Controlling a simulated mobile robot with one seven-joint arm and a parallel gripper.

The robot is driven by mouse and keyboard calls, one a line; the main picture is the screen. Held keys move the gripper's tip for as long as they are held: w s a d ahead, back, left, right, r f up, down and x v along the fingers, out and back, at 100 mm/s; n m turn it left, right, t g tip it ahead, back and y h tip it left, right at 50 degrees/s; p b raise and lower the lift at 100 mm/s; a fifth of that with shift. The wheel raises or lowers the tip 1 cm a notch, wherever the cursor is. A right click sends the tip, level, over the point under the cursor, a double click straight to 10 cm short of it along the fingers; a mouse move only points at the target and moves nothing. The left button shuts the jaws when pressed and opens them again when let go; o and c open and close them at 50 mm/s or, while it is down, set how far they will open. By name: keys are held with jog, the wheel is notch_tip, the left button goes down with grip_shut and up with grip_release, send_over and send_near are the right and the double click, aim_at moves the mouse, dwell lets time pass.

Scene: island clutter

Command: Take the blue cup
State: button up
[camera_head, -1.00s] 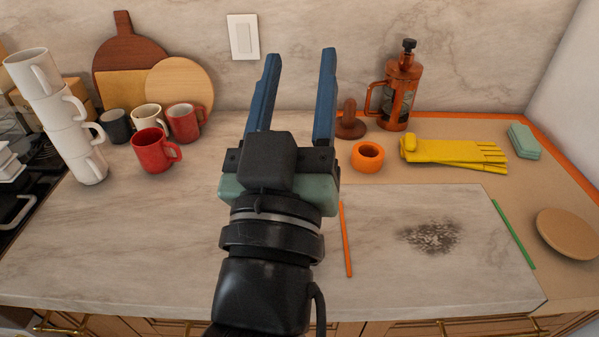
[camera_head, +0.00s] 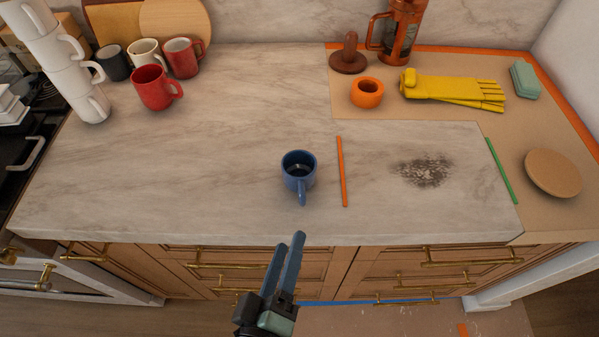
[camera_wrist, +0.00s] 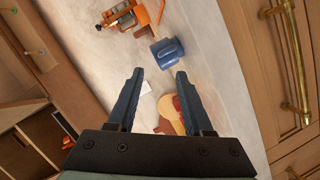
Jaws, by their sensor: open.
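The blue cup (camera_head: 298,171) stands upright on the marble counter, left of an orange stick, its handle toward the front edge. It also shows in the wrist view (camera_wrist: 168,53), above and beyond the fingertips. My gripper (camera_head: 292,240) is in front of the counter edge, nearer than the cup and apart from it. In the wrist view my gripper (camera_wrist: 158,73) shows its two blue fingers spread, with nothing between them.
Left of the cup are a stack of white mugs (camera_head: 72,72) and red mugs (camera_head: 155,90). An orange stick (camera_head: 343,171) lies just right of it. A dark stain (camera_head: 425,170), yellow gloves (camera_head: 450,90) and a French press (camera_head: 398,35) are farther right. Counter left of the cup is clear.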

aim_at(300, 195)
jog(key=p+x, duration=0.1)
jog(key=x, duration=0.2)
jog(key=p+x, duration=0.1)
jog(key=x, duration=0.2)
jog(key=a+p+x, duration=0.1)
jog(key=x, duration=0.3)
jog(key=shift+w+r, duration=0.15)
jog(key=shift+r, duration=0.05)
jog(key=shift+w+d+f, duration=0.2)
jog(key=shift+w, duration=0.25)
grip_shut()
dwell(0.8)
